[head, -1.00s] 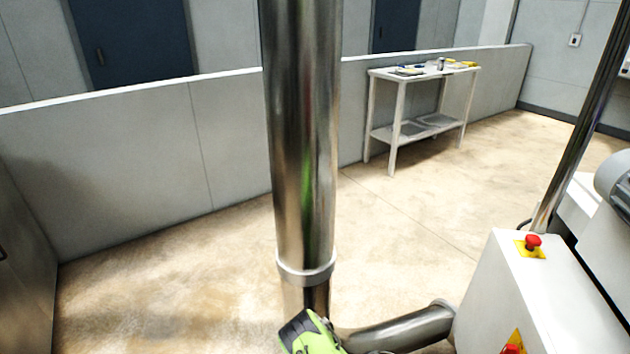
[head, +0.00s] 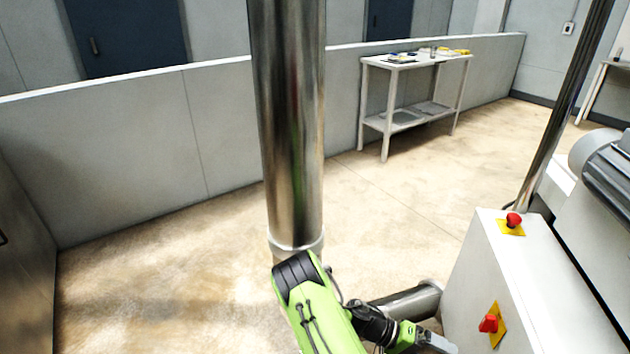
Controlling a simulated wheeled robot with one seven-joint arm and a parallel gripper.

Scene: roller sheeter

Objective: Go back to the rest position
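My green and black arm reaches up into the bottom middle of the head view, bent at a black joint in front of the steel column's foot. My gripper (head: 437,343) is at the bottom edge, at the end of the short wrist that points right. It is small and partly cut off, so I cannot tell whether it is open or shut. I see nothing held in it. It is in front of the steel pipe and left of the white machine housing, apparently close to both.
A thick steel column (head: 287,120) stands upright in front of me. A steel pipe (head: 405,301) runs to the white machine housing (head: 500,265), which has a red button (head: 513,220) and red switch (head: 488,323). A white table (head: 400,62) stands by the low wall (head: 100,165). Open floor lies between.

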